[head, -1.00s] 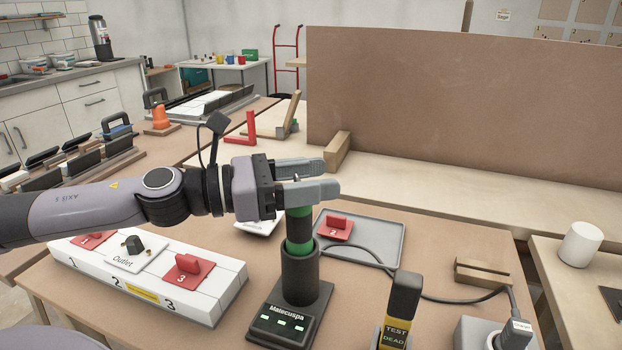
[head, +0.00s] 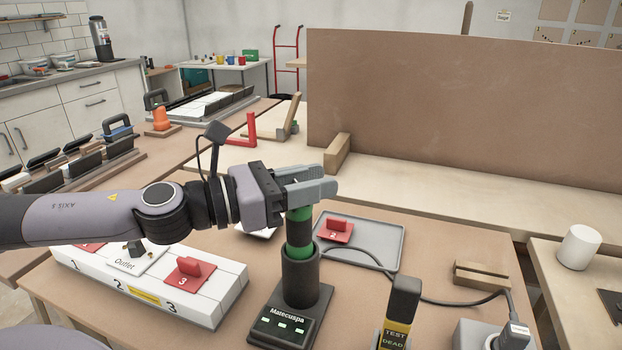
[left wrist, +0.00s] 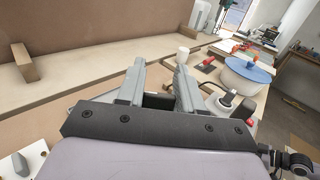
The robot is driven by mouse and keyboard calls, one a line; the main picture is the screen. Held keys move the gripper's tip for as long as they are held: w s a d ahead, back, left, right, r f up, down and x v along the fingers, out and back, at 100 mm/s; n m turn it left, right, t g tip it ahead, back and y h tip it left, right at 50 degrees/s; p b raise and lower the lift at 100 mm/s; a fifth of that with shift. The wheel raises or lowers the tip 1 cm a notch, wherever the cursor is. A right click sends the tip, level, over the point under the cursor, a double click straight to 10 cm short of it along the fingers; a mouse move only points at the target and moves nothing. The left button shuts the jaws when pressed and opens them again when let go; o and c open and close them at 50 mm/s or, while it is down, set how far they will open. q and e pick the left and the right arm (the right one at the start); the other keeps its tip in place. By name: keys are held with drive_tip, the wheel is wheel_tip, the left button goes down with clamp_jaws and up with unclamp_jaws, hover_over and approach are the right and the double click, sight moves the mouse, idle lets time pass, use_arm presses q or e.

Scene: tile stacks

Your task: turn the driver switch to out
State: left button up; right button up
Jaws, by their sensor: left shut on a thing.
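The driver (head: 299,232), with green and black bands, stands upright in a dark holder (head: 300,272) on the near table. My left gripper (head: 316,184) is at its top end, with the fingers lying roughly level across it. The fingers are shut on the top part of the driver, which they hide, so the switch and its setting cannot be read. In the left wrist view the two fingers (left wrist: 160,88) show with a dark piece between them. My right gripper is in neither view.
A white block with numbered places (head: 205,300) and red-handled tiles stands left of the holder. A grey tray (head: 385,235) with a red tile (head: 336,231) lies behind right. A black and yellow tester (head: 400,310) stands at front right, near a cable.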

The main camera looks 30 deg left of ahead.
use_arm(q)
drive_tip(key=shift+r+n+t+y, duration=0.15)
drive_tip(key=shift+n+t+y, duration=0.15)
drive_tip(key=shift+n+y, duration=0.15)
drive_tip(key=n+t+y+p, duration=0.1)
drive_tip(key=y+p, duration=0.1)
drive_tip(key=shift+a+n+p, duration=0.1)
drive_tip(key=shift+n+p, duration=0.2)
drive_tip(key=shift+n, duration=0.05)
drive_tip(key=shift+w+a+n+t+y+p, duration=0.1)
drive_tip(key=shift+n+t+y+p, duration=0.4)
drive_tip(key=shift+y+p, duration=0.5)
drive_tip(key=shift+y, duration=0.35)
drive_tip(key=shift+n+y+p, duration=0.35)
drive_tip(key=shift+n+y, duration=0.15)
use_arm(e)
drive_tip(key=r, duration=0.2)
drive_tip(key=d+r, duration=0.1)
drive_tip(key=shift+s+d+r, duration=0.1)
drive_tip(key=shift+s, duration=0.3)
use_arm(q)
drive_tip(key=shift+a, duration=0.1)
drive_tip(key=shift+f, duration=0.2)
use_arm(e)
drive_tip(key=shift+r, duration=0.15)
use_arm(q)
drive_tip(key=o, duration=1)
